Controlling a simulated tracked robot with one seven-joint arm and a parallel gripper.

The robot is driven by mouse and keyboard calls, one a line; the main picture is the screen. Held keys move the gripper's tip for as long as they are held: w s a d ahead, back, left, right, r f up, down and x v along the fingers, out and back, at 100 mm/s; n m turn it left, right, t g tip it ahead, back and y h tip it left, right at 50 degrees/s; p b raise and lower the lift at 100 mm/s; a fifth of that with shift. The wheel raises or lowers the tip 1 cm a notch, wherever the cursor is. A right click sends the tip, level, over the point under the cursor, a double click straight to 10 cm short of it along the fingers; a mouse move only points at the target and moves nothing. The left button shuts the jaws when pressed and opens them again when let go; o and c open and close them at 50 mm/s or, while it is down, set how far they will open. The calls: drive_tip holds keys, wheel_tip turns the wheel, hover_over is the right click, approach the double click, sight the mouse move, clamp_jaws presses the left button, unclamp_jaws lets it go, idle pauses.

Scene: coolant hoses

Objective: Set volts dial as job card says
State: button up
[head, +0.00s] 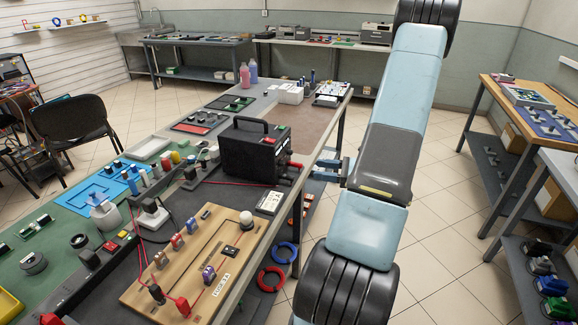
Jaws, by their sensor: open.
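A black power supply box (252,150) with a carrying handle stands near the right edge of the long bench. A small red patch shows on its upper right side. Its dials cannot be made out from here. A small white card (270,202) with dark print stands just in front of the box; its writing is too small to read surely. My gripper (324,169) is to the right of the box, past the bench edge, pointing left towards it. Its jaws are open and hold nothing that I can see. They are apart from the box, and my arm partly hides the gripper.
A wooden circuit board (190,262) with clips, a white knob and red leads lies in front of the box. Red leads run near the box. A blue ring (286,253) and a red ring (271,279) hang below the bench edge. Tiled floor (440,215) is free at right.

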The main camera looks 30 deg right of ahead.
sight(282, 163)
drive_tip(key=shift+m+t+h, duration=0.4)
drive_tip(key=shift+m+t, duration=0.3)
drive_tip(key=x, duration=0.4)
drive_tip(key=f+x, duration=0.1)
drive_tip(key=x, duration=0.3)
drive_tip(key=d+x, duration=0.1)
drive_tip(key=x, duration=0.3)
drive_tip(key=shift+w+a+f, duration=0.15)
drive_tip(key=shift+w+f, duration=0.2)
drive_tip(key=shift+w, duration=0.1)
clamp_jaws()
